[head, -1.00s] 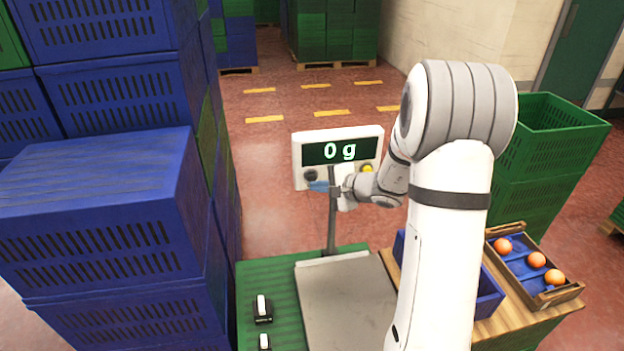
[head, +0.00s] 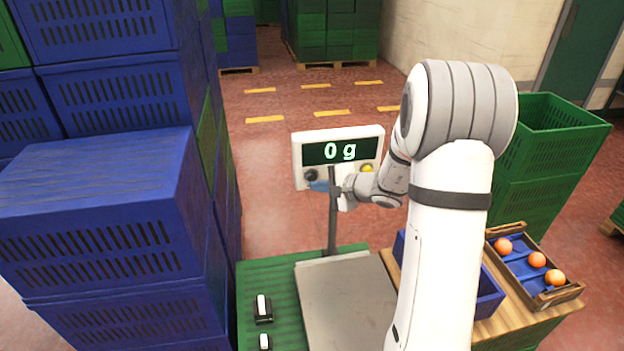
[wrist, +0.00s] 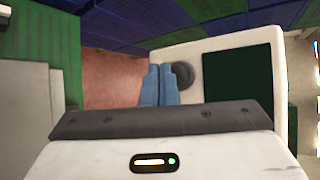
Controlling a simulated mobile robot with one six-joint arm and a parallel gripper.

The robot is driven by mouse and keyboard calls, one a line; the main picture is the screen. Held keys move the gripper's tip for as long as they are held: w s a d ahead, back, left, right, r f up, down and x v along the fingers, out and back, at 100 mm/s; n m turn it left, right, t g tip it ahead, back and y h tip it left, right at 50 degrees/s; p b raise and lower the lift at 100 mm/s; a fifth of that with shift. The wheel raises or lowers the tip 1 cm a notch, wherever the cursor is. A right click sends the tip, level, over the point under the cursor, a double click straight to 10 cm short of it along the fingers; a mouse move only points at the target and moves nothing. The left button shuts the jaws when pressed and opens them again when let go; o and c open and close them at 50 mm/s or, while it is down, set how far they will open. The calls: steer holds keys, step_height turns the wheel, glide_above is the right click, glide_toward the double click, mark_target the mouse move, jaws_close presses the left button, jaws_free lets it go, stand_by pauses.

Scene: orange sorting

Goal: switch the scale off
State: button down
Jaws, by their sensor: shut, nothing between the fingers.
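The scale's display box (head: 298,151) stands on a thin post above the metal weighing plate (head: 345,300) and reads 0 g. A dark round knob (head: 311,175) is at the lower left of its face, and a yellow button (head: 367,169) is at the lower right. My gripper (head: 318,186) is shut and empty just below the dark knob. In the wrist view the blue fingers (wrist: 160,72) are together, with their tips beside the dark knob (wrist: 183,75). I cannot tell whether they touch it. The display's dark screen (wrist: 236,85) is to the right there.
Stacked blue crates (head: 100,215) stand close on the left. Two small black-and-white devices (head: 262,310) lie on the green surface (head: 285,268).

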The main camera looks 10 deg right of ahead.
stand_by(0.4)
steer(key=shift+w+b, duration=0.4)
steer(key=shift+b, duration=0.1)
steer(key=shift+w, duration=0.55)
stand_by(0.5)
steer(key=shift+s+b, duration=0.15)
steer(key=shift+b, duration=0.3)
steer(key=shift+s+b, duration=0.5)
steer(key=shift+s, duration=0.3)
steer(key=s+b, duration=0.2)
steer(key=s, duration=0.3)
steer(key=shift+b, duration=0.3)
